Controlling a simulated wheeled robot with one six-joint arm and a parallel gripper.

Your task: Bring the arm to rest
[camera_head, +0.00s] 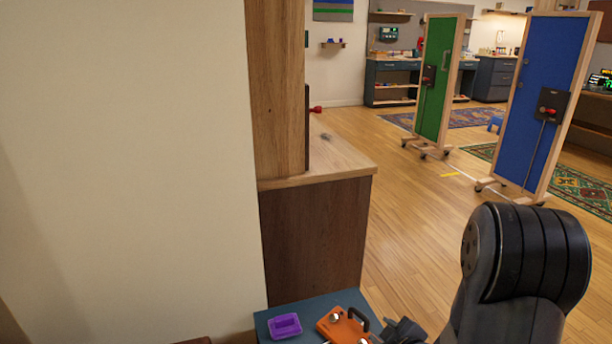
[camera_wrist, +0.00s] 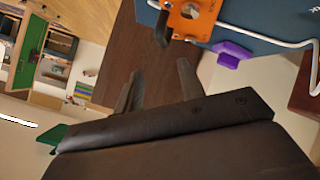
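My arm (camera_head: 520,265) shows as a thick black link at the lower right in the head view. My gripper (camera_wrist: 160,72) shows in the wrist view with its two dark fingers apart and nothing between them. A dark grey part at the bottom edge of the head view, just right of the orange box, looks like my gripper, but it is cut off. The orange box (camera_head: 338,326) with a dark handle lies on a blue tabletop (camera_head: 330,299). The box also shows beyond the fingertips in the wrist view (camera_wrist: 196,14); I cannot tell the exact gap.
A purple tray (camera_head: 285,326) sits left of the box. A white cable (camera_wrist: 262,36) crosses the blue top. A wooden cabinet (camera_head: 318,228) and a pale wall (camera_head: 125,160) stand close on the left. Green (camera_head: 435,80) and blue (camera_head: 548,90) wheeled panels stand farther off; open floor lies between.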

